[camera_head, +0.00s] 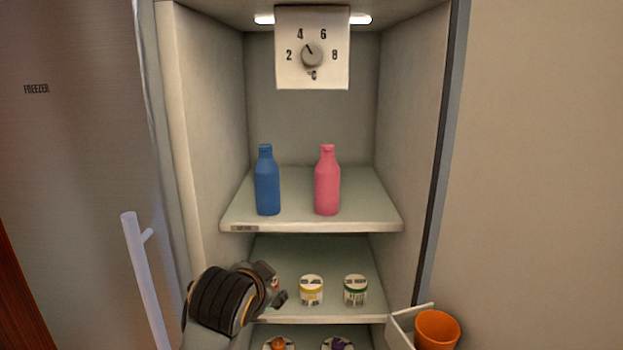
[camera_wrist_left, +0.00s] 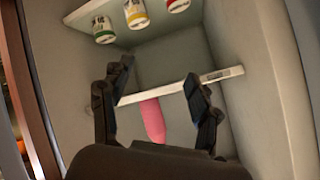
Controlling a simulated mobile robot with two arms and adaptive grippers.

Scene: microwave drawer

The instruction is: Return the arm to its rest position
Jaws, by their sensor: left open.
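My left gripper (camera_head: 273,282) shows in the head view at the left front of the fridge's middle shelf, beside the jars. In the left wrist view my left gripper (camera_wrist_left: 155,80) has its two dark fingers spread wide, with nothing between them. A jar with a yellow label (camera_head: 311,291) and one with a green label (camera_head: 356,291) stand upright on the middle shelf (camera_head: 330,314), apart from the gripper. A third jar, with a red label (camera_wrist_left: 103,29), shows in the wrist view and is mostly hidden behind the gripper in the head view. My right gripper is not in view.
A blue bottle (camera_head: 266,182) and a pink bottle (camera_head: 327,182) stand on the upper shelf (camera_head: 300,226). The freezer door handle (camera_head: 145,275) is left of my arm. An orange cup (camera_head: 437,328) sits in a door bin at lower right. Small plated items are below.

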